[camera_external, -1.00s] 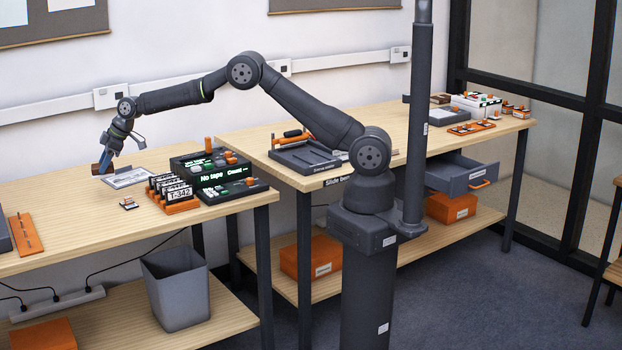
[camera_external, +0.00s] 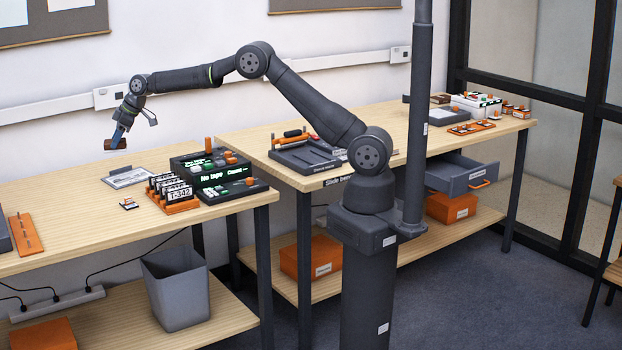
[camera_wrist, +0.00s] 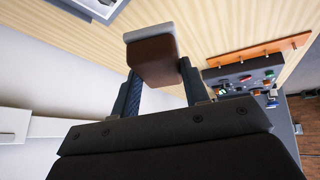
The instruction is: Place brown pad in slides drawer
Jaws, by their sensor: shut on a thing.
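The brown pad (camera_external: 115,144) is a small block held above the left table in the external view. In the wrist view the brown pad (camera_wrist: 153,57) has a grey strip along its far edge. My gripper (camera_external: 118,137) is shut on it, and the two blue-grey fingers lie on either side of it in the wrist view (camera_wrist: 158,78). The slides drawer (camera_external: 461,174) is a grey drawer pulled out under the right table, with a pale label and orange handle on its front. Its inside shows only in part.
On the left table (camera_external: 62,202) stand a clipboard (camera_external: 128,177), an orange rack with black holders (camera_external: 180,205) and black display units (camera_external: 225,170). A grey tray device (camera_external: 303,157) stands on the right table. My arm spans between the tables. The space around the pad is clear.

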